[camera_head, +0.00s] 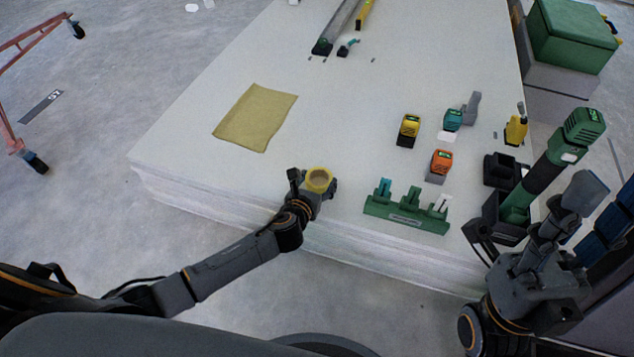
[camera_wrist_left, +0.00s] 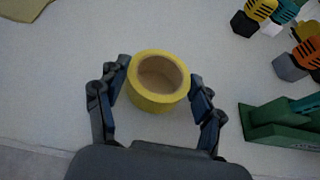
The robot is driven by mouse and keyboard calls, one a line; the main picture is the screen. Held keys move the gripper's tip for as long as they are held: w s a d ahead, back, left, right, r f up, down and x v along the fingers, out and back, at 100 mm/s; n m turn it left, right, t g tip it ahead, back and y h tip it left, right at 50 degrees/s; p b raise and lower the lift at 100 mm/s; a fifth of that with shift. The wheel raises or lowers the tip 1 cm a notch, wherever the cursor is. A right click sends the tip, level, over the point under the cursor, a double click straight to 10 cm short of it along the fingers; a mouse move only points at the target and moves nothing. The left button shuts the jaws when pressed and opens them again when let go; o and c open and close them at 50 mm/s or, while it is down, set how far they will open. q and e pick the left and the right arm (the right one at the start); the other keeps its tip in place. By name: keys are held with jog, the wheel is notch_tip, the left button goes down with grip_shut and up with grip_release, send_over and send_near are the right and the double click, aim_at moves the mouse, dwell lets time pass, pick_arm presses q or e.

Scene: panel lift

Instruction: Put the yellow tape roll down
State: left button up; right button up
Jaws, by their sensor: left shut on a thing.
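The yellow tape roll (camera_head: 319,179) is at the near edge of the white panel stack, its open ring facing up. My left gripper (camera_head: 313,186) is shut on it. In the left wrist view the roll (camera_wrist_left: 157,102) sits between the two fingers of the left gripper (camera_wrist_left: 160,92), one at each side. I cannot tell whether the roll touches the panel below. My right gripper (camera_head: 487,242) is at the stack's right near corner, partly hidden by its arm; its finger state is unclear.
The panel stack (camera_head: 200,145) has bare room around the yellow-tan sheet (camera_head: 255,117). A green rack (camera_head: 405,212) stands right of the roll. Yellow (camera_head: 408,130), teal (camera_head: 452,120) and orange (camera_head: 441,161) tools stand behind it. A tall green-black tool (camera_head: 550,165) rises at right.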

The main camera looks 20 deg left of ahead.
pick_arm(q)
jog(key=o, duration=1.2)
jog(key=shift+f, duration=0.1)
jog(key=shift+c, duration=0.2)
